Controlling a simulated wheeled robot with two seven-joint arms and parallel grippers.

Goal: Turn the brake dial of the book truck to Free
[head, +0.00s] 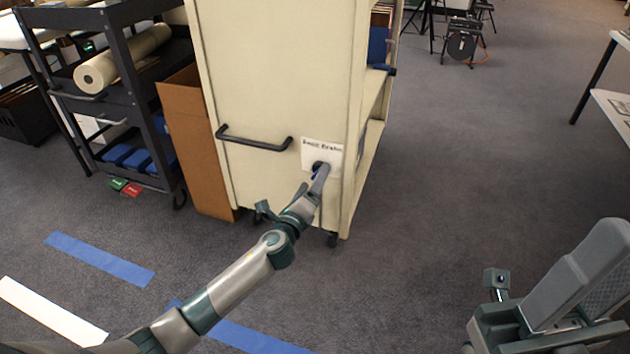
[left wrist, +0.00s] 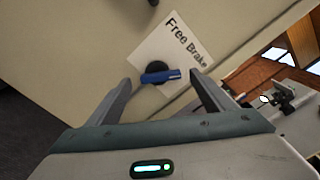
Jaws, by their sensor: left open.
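The cream book truck (head: 275,85) stands in the middle of the head view, with a white card (head: 335,150) on its end panel. In the left wrist view the card (left wrist: 160,42) reads "Free" and "Brake". Below the words sits the dial, a black hub with a blue bar handle (left wrist: 172,75); the bar's right end lies nearer the word Brake. My left gripper (left wrist: 161,78) is open, one finger on each side of the handle. Contact cannot be told. In the head view this gripper (head: 320,175) partly hides the dial. My right gripper (head: 575,280) is at the lower right, its jaws unclear.
A black handle bar (head: 255,143) juts from the truck's end panel. A brown board (head: 195,140) and a dark cart (head: 125,75) with a paper roll stand left. Blue tape (head: 100,258) marks the carpet. The floor to the right is mostly clear, with white tables at the edge.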

